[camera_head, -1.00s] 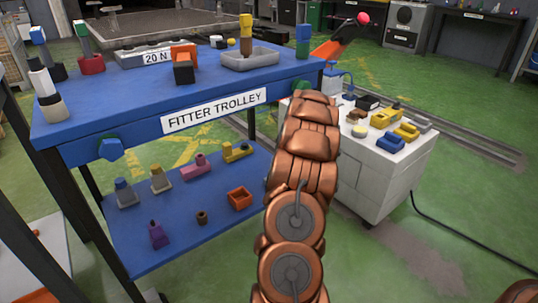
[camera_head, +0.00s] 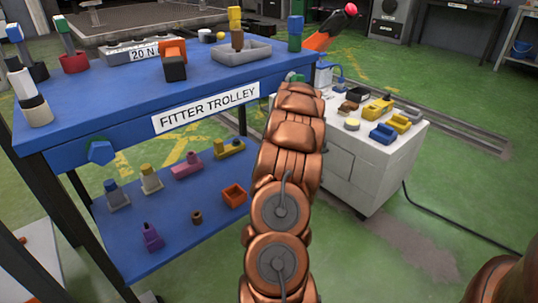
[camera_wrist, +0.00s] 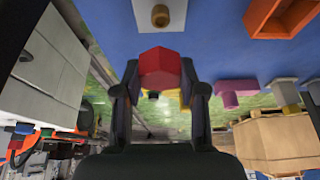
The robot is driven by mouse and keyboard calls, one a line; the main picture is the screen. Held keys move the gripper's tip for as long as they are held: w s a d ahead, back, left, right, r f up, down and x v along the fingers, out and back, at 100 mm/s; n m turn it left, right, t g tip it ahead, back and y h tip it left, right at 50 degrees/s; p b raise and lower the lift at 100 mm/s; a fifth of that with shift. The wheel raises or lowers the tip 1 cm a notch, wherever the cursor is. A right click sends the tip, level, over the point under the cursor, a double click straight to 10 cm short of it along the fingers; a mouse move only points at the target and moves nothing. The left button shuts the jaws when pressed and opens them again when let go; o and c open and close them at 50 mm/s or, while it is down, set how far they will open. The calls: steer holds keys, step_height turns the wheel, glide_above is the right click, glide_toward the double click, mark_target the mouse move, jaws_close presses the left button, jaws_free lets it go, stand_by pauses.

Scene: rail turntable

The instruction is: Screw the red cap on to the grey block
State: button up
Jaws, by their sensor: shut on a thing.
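In the wrist view my gripper (camera_wrist: 160,72) is shut on the red cap (camera_wrist: 160,58), a six-sided piece held between the two dark fingertips. A pale grey block (camera_wrist: 142,13) with a round brass-coloured stud (camera_wrist: 160,17) shows at the top edge of that view, over a blue surface. The cap is apart from the block, with a blue gap between them in the picture. In the head view my gripper and the cap are hidden behind my copper arm, and I cannot make out the grey block there.
The blue fitter trolley (camera_head: 130,98) has tools on top and small parts on its lower shelf (camera_head: 165,250). An orange open box (camera_head: 234,195) also shows in the wrist view (camera_wrist: 270,18). A white cabinet (camera_head: 372,175) stands right of the trolley. Green floor (camera_head: 440,240) is free at right.

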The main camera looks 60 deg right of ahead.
steer(key=shift+a+f+b, duration=0.1)
steer(key=shift+f+b, duration=0.65)
steer(key=shift+f, duration=1.2)
steer(key=shift+f+b, duration=0.4)
steer(key=shift+f, duration=1.25)
stand_by(0.5)
steer(key=o, duration=0.4)
steer(key=shift+s, duration=0.1)
steer(key=c, duration=0.5)
steer(key=shift+c, duration=0.2)
steer(key=shift+r+m+h+p, duration=0.2)
steer(key=shift+m+h+p, duration=0.3)
steer(key=shift+m+p, duration=1.8)
steer(key=shift+g+h+p, duration=0.3)
steer(key=shift+g+p, duration=0.1)
steer(key=shift+p, duration=2.9)
